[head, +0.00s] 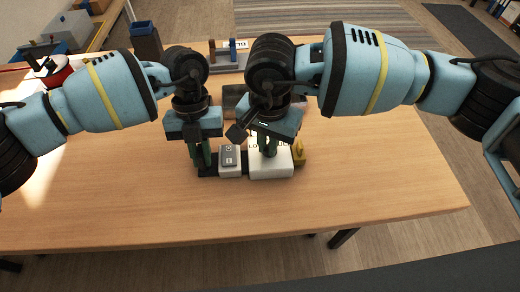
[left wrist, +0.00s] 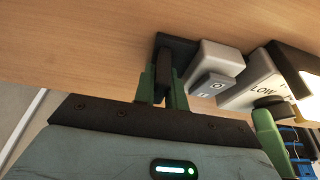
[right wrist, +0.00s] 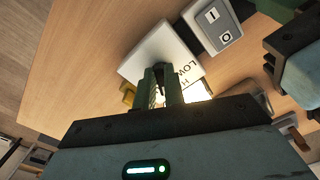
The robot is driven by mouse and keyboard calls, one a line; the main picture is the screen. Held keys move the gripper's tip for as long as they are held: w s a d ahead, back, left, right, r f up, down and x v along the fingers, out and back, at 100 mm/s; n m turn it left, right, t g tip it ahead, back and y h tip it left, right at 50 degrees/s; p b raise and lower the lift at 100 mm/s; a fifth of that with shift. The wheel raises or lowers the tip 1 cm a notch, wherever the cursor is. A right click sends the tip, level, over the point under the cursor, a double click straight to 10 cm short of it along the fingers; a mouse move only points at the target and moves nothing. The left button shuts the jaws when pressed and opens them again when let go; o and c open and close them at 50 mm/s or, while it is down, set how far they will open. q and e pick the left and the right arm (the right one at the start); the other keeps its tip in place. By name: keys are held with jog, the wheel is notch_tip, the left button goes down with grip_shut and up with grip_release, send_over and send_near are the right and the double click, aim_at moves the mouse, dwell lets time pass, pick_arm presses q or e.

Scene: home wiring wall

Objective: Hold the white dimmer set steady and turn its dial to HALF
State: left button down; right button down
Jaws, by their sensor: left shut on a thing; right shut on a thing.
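The white dimmer box (head: 271,166) sits on the table with a white switch box (head: 230,170) and its grey rocker beside it to the left. A black end piece (head: 208,170) joins them at the far left. My left gripper (head: 202,158) is shut on a black upright tab of this end piece, seen between the fingers in the left wrist view (left wrist: 164,88). My right gripper (head: 268,148) points down at the dimmer's face, shut on the dial, which the fingers mostly hide. "LOW" shows in the left wrist view (left wrist: 264,89); the dial's setting cannot be read.
A yellow piece (head: 299,152) is at the dimmer's right side. A dark grey block (head: 234,100) lies behind the grippers. A dark blue holder (head: 145,40) and a small stand with a blue part (head: 229,56) are farther back. The front and right of the table (head: 380,170) are clear.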

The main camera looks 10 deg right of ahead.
jog(key=shift+d+n, duration=0.1)
jog(key=shift+n, duration=0.9)
jog(key=shift+d+n, duration=0.1)
jog(key=shift+n, duration=0.9)
jog(key=shift+n, duration=0.7)
jog(key=c, duration=1.4)
grip_release()
notch_tip(320, 180, up, 12)
